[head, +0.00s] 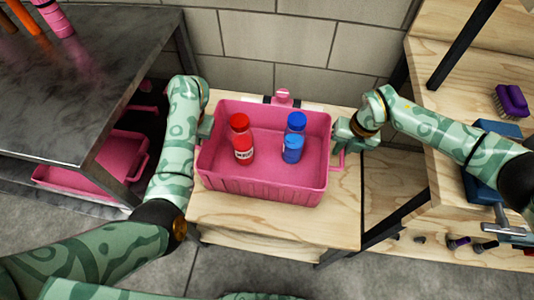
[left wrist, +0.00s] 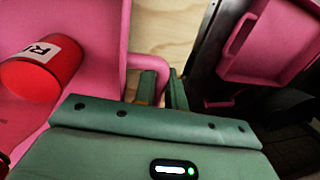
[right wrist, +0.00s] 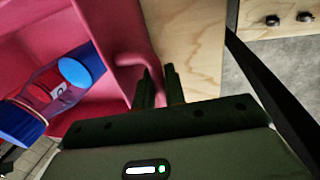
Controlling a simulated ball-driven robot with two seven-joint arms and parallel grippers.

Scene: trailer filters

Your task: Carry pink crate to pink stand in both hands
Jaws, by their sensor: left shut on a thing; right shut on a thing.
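The pink crate (head: 265,192) is level over a light wooden stand (head: 275,228) in the head view. I cannot tell whether it touches the top. It holds a red bottle (head: 241,140) and a blue bottle (head: 293,140). A pink fitting (head: 283,97) shows at the stand's back edge. My left gripper (head: 205,128) is shut at the crate's left side, on its handle (left wrist: 136,62) in the left wrist view. My right gripper (head: 344,140) is shut at the right side, on the other handle (right wrist: 145,66) in the right wrist view.
A dark metal table (head: 80,75) stands at the left, with another pink crate (head: 90,165) below. A wooden shelf unit (head: 450,60) at the right bears a purple brush (head: 510,101). A block wall (head: 290,45) closes the back.

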